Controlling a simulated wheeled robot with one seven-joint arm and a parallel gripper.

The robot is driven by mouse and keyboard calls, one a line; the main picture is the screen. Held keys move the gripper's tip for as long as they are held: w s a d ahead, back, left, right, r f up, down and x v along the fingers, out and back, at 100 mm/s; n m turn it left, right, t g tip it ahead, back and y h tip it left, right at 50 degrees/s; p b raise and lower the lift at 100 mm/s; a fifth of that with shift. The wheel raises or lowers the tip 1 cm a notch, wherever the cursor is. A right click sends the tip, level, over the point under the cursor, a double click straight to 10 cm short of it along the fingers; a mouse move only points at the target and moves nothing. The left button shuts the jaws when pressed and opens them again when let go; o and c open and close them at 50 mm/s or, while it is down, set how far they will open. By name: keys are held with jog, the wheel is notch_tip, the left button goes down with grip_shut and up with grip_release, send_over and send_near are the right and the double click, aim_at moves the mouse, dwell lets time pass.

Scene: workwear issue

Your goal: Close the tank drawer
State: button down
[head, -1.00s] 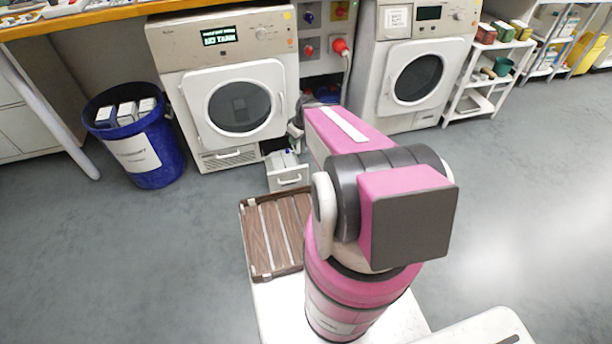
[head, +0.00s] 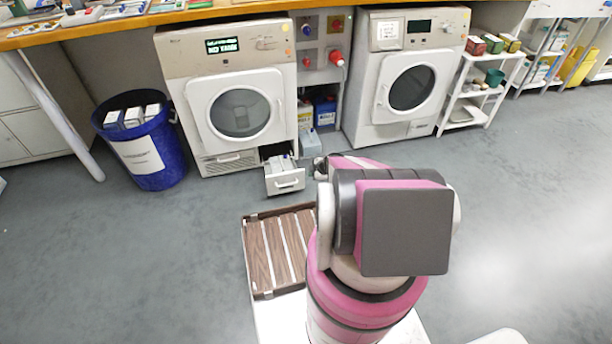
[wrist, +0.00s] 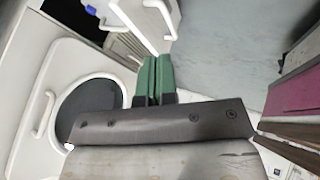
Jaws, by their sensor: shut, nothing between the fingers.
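The tank drawer (head: 285,181) is pulled out at the lower right of the left dryer (head: 178,50), close to the floor. It has a white front with a bar handle, and a tank with a bluish cap sits inside. In the wrist view the drawer front (wrist: 133,27) is at the top, beyond the fingertips. My gripper (wrist: 157,60) shows green fingers held together and empty, pointing towards the drawer front. I cannot tell whether they touch it. In the head view my arm hides the fingers, and the wrist end is just right of the drawer.
A blue bin (head: 142,140) with boxes stands left of the dryer. Containers (head: 325,112) stand between it and the right dryer (head: 408,75). My slatted deck is in front of the drawer. A white shelf rack (head: 480,88) is at the right. Grey floor is open on both sides.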

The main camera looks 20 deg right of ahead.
send_near(296, 176)
jog(key=f, duration=0.1)
jog(key=a+f, duration=0.1)
jog(key=f, duration=0.1)
jog(key=s+a+f, duration=0.1)
jog(key=shift+f, duration=0.35)
jog(key=shift+w+d+r, duration=0.1)
jog(key=shift+w+r, duration=0.1)
jog(key=shift+w, duration=0.7)
jog(key=shift+w+r, duration=0.15)
jog(key=shift+w, duration=0.7)
jog(key=w, duration=2.1)
jog(key=shift+w, duration=0.25)
